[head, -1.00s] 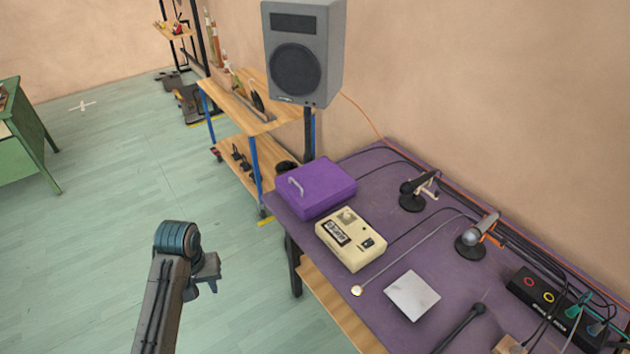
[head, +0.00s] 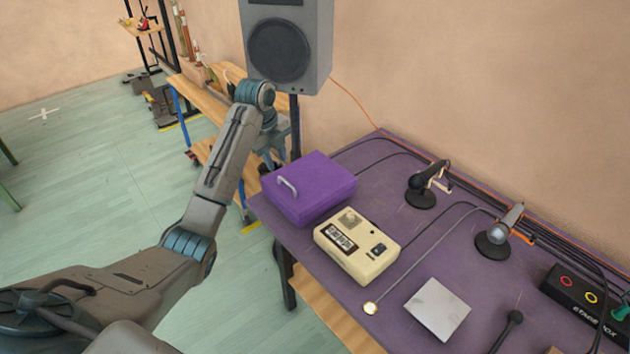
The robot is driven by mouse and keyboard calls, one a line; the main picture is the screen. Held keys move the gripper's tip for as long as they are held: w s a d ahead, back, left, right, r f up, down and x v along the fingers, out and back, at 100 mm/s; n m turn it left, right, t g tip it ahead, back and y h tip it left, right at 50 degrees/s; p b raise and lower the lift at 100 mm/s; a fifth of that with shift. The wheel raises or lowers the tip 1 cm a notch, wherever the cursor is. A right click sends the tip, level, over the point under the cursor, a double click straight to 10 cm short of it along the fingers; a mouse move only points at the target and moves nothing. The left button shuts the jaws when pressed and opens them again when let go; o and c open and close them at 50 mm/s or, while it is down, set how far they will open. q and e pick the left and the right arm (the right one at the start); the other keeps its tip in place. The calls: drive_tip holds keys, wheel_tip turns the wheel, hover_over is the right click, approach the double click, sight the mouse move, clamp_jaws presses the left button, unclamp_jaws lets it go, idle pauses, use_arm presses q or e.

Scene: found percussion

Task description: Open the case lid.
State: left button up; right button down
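The purple case (head: 315,196) sits shut on the far left corner of the purple table. A pale handle (head: 287,187) is on its left side. My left arm reaches up from the lower left, and my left gripper (head: 276,158) is just beyond the case's far left edge, partly hidden behind its own wrist. Its fingers look apart from the case, and I cannot tell whether they are open or shut. My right gripper is not in view.
A cream box with buttons (head: 356,247) stands close in front of the case. A metal plate (head: 437,309), microphones on stands (head: 421,196) and cables lie to the right. A grey speaker (head: 287,45) and wooden shelf (head: 186,92) are behind. Floor is clear left of the table.

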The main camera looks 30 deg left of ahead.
sight(290, 185)
use_arm(q)
drive_tip(key=shift+m, duration=0.6)
drive_tip(key=w+f, duration=0.1)
drive_tip(key=f, duration=0.1)
drive_tip(key=w+d+f, duration=0.1)
drive_tip(key=f, duration=0.2)
drive_tip(key=f+p, duration=0.1)
drive_tip(key=f, duration=0.2)
drive_tip(key=shift+w+d+f, duration=0.15)
drive_tip(key=shift+w+f, duration=0.1)
drive_tip(key=shift+w, duration=0.15)
drive_tip(key=shift+w+f, duration=0.1)
drive_tip(key=shift+f, duration=0.6)
drive_tip(key=c, duration=0.6)
clamp_jaws()
